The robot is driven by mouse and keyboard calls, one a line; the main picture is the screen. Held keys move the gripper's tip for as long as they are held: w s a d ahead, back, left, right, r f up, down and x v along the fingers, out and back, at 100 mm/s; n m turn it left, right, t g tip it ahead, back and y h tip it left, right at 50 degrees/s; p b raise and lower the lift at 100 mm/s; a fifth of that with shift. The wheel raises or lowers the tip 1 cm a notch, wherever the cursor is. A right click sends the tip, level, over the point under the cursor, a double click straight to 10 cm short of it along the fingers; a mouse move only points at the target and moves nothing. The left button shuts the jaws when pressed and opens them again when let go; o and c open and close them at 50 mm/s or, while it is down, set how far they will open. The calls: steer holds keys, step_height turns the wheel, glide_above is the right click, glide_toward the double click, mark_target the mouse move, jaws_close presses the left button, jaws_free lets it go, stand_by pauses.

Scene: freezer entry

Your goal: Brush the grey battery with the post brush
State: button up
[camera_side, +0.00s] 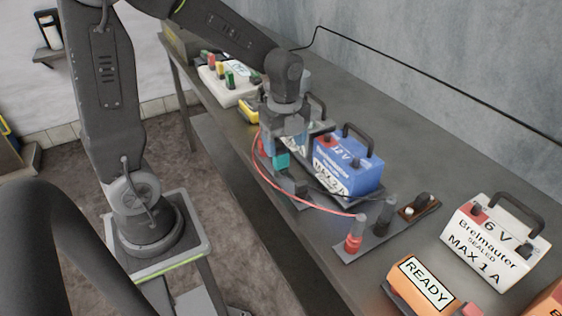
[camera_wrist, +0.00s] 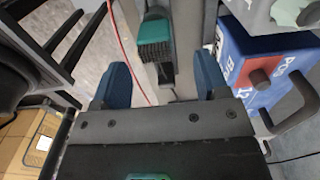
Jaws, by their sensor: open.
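The post brush (camera_wrist: 155,28), teal with dark bristles, shows at the top middle of the wrist view. In the side view, my gripper (camera_side: 286,142) is low over the bench beside the batteries, near a teal part (camera_side: 280,160) that looks like the brush. A pale grey battery (camera_wrist: 255,14) with a grey post is at the upper right of the wrist view, beside the blue battery. My gripper hides most of it in the side view.
A blue 12 V battery (camera_side: 350,172) stands right of my gripper. A red cable (camera_side: 300,205) loops to clamps on a dark strip (camera_side: 375,238). A white 6 V battery (camera_side: 493,245) and an orange READY box (camera_side: 425,287) stand farther right. The wall runs behind.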

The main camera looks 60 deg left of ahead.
mark_target(281, 162)
steer(key=f, duration=0.5)
steer(key=shift+s+a+f, duration=0.1)
steer(key=shift+s+a, duration=0.1)
steer(key=shift+a, duration=0.2)
steer(key=c, duration=1)
